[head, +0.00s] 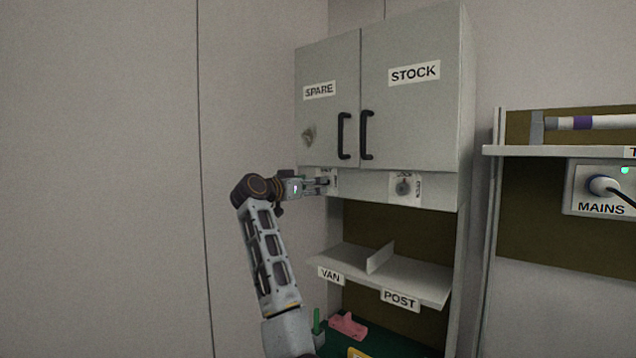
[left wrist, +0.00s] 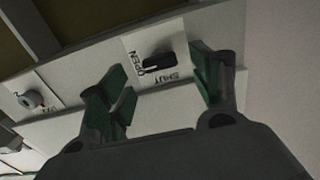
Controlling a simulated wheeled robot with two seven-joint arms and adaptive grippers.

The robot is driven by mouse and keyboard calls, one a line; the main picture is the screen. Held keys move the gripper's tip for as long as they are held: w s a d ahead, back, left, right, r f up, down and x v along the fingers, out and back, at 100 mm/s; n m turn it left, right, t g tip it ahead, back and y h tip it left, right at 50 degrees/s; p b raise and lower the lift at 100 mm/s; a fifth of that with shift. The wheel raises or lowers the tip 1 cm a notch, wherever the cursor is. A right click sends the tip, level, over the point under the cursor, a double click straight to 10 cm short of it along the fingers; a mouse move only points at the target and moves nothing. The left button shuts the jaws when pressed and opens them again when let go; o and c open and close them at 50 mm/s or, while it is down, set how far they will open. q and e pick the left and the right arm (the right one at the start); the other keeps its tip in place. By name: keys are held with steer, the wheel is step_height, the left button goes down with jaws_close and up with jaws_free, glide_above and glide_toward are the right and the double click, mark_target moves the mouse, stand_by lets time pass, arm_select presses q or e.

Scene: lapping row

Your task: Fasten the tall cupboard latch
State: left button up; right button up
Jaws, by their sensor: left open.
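The tall grey cupboard (head: 415,120) has two closed doors, labelled SPARE and STOCK. In the left wrist view a black latch handle (left wrist: 158,62) sits on a white plate marked OPEN and SHUT. One end of the handle lies by the word OPEN. My left gripper (left wrist: 160,85) is open, its green-padded fingers on either side of the plate, with a gap to the handle on both sides. In the head view my left gripper (head: 322,185) is at the strip below the SPARE door and partly hides that plate. My right gripper is not in view.
A second plate with a round grey knob (head: 403,187) is on the same strip to the right. Black door handles (head: 345,136) hang just above. Below is a shelf (head: 425,280) labelled VAN and POST. A MAINS socket (head: 598,187) is at the right.

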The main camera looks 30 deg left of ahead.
arm_select(q)
steer(key=shift+w+d+p, duration=0.2)
steer(key=shift+w+p, duration=0.2)
steer(key=shift+w, duration=1.45)
steer(key=shift+c, duration=0.5)
steer(key=c, duration=0.9)
